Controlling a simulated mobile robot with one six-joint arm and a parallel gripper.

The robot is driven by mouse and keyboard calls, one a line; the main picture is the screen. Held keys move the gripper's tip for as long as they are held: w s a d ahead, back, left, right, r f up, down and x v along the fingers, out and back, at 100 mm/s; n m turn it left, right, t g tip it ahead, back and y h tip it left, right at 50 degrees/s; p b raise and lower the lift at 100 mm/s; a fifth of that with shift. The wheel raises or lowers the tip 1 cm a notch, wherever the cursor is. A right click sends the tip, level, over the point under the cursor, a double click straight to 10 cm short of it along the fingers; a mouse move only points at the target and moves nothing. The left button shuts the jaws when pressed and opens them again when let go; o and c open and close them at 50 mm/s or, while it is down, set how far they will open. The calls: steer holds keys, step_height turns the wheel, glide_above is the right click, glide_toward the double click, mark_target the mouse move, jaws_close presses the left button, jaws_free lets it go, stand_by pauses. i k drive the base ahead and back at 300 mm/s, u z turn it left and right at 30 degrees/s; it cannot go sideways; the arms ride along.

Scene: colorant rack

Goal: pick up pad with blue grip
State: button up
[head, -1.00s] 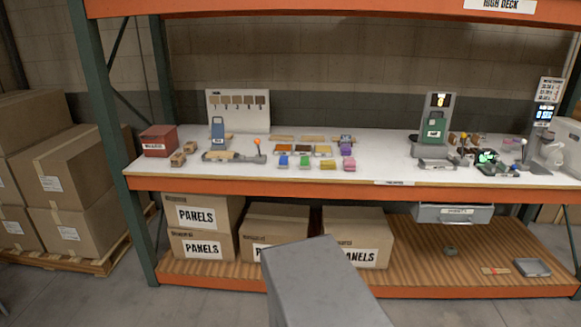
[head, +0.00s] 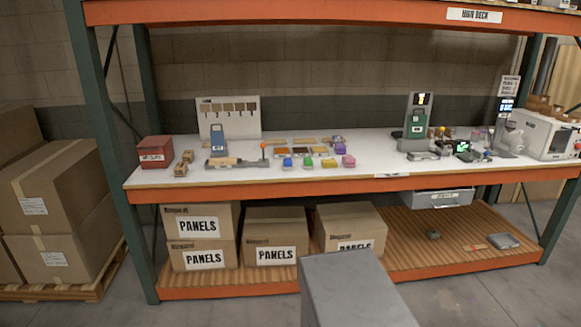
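A small pad with a blue grip (head: 288,162) lies near the front edge of the white shelf top (head: 240,178). It is at the left end of a front row of similar pads. A pad with a green grip (head: 308,162) is just right of it, then one with a yellow grip (head: 328,163) and one with a pink grip (head: 348,161). A purple-topped piece (head: 340,149) sits behind the pink one. My gripper is not in view, so its state does not show.
Left of the pads stand a tool with an orange-tipped lever (head: 264,150), a blue device (head: 217,138) and a red box (head: 155,151). A green-fronted machine (head: 416,124) stands to the right. An orange beam (head: 270,189) edges the shelf; boxes (head: 275,234) sit below.

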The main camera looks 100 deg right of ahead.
mark_target(288, 165)
steer(key=z, duration=0.4)
steer(key=i, duration=0.65)
steer(key=z, duration=0.85)
steer(key=i, duration=0.55)
steer(key=z, duration=0.7)
steer(key=i, duration=0.55)
steer(key=z, duration=0.8)
steer(key=i, duration=0.95)
steer(key=z, duration=0.4)
